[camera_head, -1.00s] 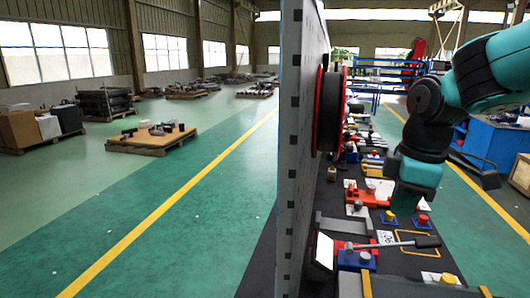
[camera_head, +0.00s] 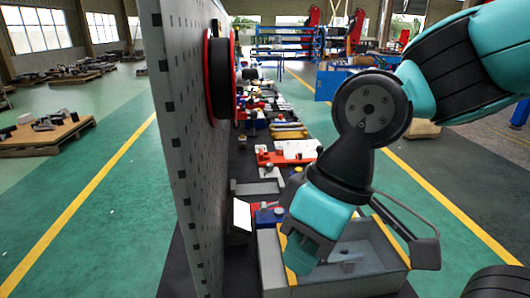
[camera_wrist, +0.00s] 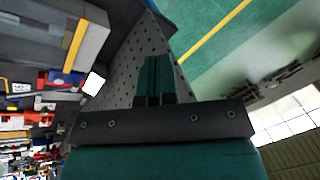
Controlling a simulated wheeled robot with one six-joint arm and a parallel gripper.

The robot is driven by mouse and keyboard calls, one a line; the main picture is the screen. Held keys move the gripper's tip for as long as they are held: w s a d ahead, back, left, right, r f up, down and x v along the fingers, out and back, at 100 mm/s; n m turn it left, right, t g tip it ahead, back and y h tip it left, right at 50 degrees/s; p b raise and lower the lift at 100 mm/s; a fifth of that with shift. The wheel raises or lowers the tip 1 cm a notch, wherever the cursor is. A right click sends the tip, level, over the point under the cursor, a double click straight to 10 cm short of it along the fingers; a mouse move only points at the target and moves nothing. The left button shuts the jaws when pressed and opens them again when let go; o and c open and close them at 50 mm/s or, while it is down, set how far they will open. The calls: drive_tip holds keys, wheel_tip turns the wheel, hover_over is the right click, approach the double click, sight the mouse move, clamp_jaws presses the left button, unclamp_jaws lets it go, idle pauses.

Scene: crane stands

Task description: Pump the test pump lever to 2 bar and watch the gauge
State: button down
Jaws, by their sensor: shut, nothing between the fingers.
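My gripper (camera_head: 297,262) is shut and empty, with its teal fingers pointing down over the left edge of a grey open box (camera_head: 335,285) with yellow strips. In the wrist view my gripper (camera_wrist: 155,65) shows its fingers together against the perforated panel, with nothing between them. A blue and red device (camera_head: 267,216) is partly hidden behind my gripper. I cannot tell whether the box or this device is the test pump. No pump lever can be made out clearly, and no gauge reading is legible. A small grey metal part (camera_head: 346,262) shows inside the box.
A tall grey perforated panel (camera_head: 185,150) stands left of my gripper, with a black and red reel (camera_head: 221,78) on it. A white-faced plate (camera_head: 242,214) stands by the panel. Tools crowd the dark mat behind.

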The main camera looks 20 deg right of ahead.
drive_tip(key=w+d+r+m+t+h+p, duration=0.1)
drive_tip(key=w+d+m+p, duration=0.2)
drive_tip(key=w, duration=0.5)
drive_tip(key=w+d+r+m+t+h+p, duration=0.1)
drive_tip(key=w+d+m+h, duration=0.15)
drive_tip(key=w+d, duration=0.45)
drive_tip(key=w+d+f+m+t+h+p, duration=0.1)
drive_tip(key=w+d+m, duration=0.4)
drive_tip(key=w+d, duration=0.5)
drive_tip(key=shift+w+d+f+h+p, duration=0.2)
drive_tip(key=shift+d+h+p, duration=0.65)
drive_tip(key=shift+d, duration=0.4)
drive_tip(key=p+x, duration=0.1)
drive_tip(key=x, duration=0.3)
drive_tip(key=s+p+x, duration=0.1)
drive_tip(key=p+x, duration=0.1)
drive_tip(key=x, duration=0.3)
drive_tip(key=p+x, duration=0.1)
drive_tip(key=x, duration=0.3)
drive_tip(key=shift+s+d+f, duration=0.1)
drive_tip(key=shift+d+f, duration=0.2)
drive_tip(key=shift+f, duration=0.15)
